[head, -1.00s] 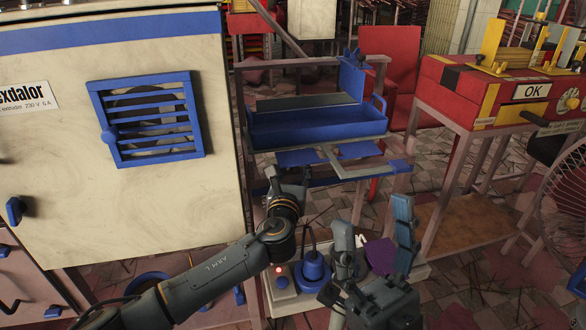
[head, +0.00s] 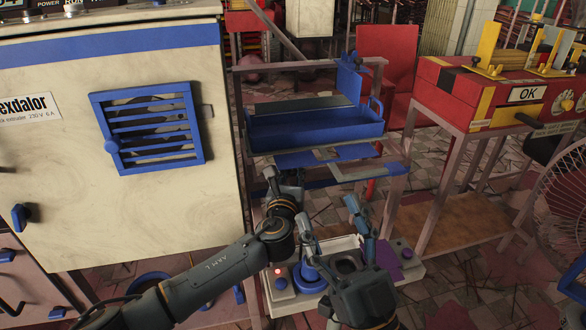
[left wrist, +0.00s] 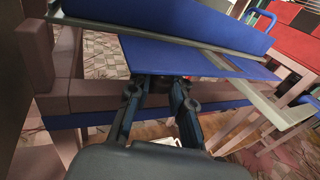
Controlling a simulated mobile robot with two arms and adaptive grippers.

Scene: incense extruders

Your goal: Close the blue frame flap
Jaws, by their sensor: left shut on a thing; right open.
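The blue flap (head: 300,158) is a flat panel with grey strips, under the blue tray of the rack. It also shows in the left wrist view (left wrist: 165,57), just beyond my fingers. My left gripper (head: 287,178) is at the flap's near edge. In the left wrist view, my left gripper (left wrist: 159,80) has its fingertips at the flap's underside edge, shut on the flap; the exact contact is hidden. My right gripper (head: 330,217) is open and empty, fingers up, below and to the right of the left one.
A blue tray (head: 320,127) sits above the flap. A cream cabinet (head: 60,190) with a blue vent stands at left. A white control box (head: 408,270) with buttons lies below my grippers. A red machine (head: 445,90) on a stand is at right, beside a fan (head: 562,190).

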